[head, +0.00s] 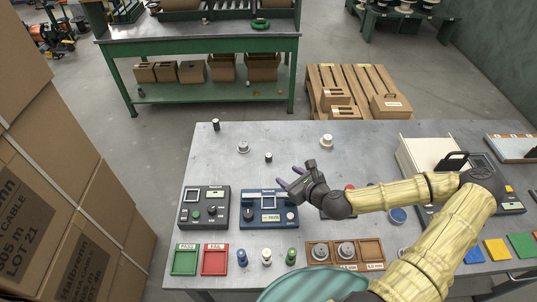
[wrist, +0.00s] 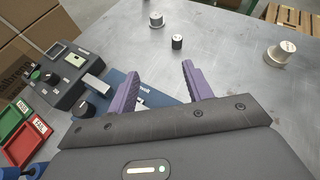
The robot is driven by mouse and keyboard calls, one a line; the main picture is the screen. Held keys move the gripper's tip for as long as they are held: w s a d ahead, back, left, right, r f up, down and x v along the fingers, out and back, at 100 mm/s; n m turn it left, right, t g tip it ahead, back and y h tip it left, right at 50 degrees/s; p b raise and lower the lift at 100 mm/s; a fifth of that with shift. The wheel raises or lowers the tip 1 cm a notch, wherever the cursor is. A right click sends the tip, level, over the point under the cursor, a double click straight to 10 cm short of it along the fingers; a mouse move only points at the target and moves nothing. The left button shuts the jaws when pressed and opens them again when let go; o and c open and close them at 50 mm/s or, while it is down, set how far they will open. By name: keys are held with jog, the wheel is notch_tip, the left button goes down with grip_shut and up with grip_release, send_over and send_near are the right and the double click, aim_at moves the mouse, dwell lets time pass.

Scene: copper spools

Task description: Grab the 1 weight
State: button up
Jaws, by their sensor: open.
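My gripper (head: 288,176) is open and empty above the table, its two purple fingers (wrist: 160,72) spread apart. Several small weight-like pieces stand beyond it. A small dark cylinder (head: 268,157) is nearest, just past the fingertips, and also shows in the wrist view (wrist: 177,42). A small silver piece (head: 243,147) stands behind it to the left, also in the wrist view (wrist: 156,20). A larger silver piece (head: 326,141) is farther right, also in the wrist view (wrist: 280,53). A dark cylinder (head: 216,124) stands at the far left corner. I cannot read a 1 on any.
A blue device (head: 262,221) lies under my gripper, beside a dark device (head: 204,221). Green (head: 185,262) and red (head: 214,262) trays and a wooden spool tray (head: 372,250) line the front. Cardboard boxes (head: 60,190) stand left. The table's far middle is mostly clear.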

jog(key=w+d+f+m+b, duration=0.1)
jog(key=w+f+m+t+b, duration=0.1)
jog(key=b, duration=0.1)
jog(key=shift+w+d+f+m+h, duration=0.2)
jog(key=shift+w+d+m+h, duration=0.05)
jog(key=shift+d+m+h, duration=0.15)
jog(key=shift+s+f+b, duration=0.15)
jog(key=shift+f+b, duration=0.25)
jog(key=shift+b, duration=0.3)
jog(key=shift+w+a+f, duration=0.1)
jog(key=shift+w+a, duration=0.15)
jog(key=shift+w, duration=0.2)
jog(key=p, duration=0.3)
send_near(269, 158)
jog(key=x, duration=0.4)
jog(key=shift+w+d+r, duration=0.15)
jog(key=shift+r, duration=0.05)
jog(key=shift+w+f, duration=0.2)
jog(key=shift+w, duration=0.05)
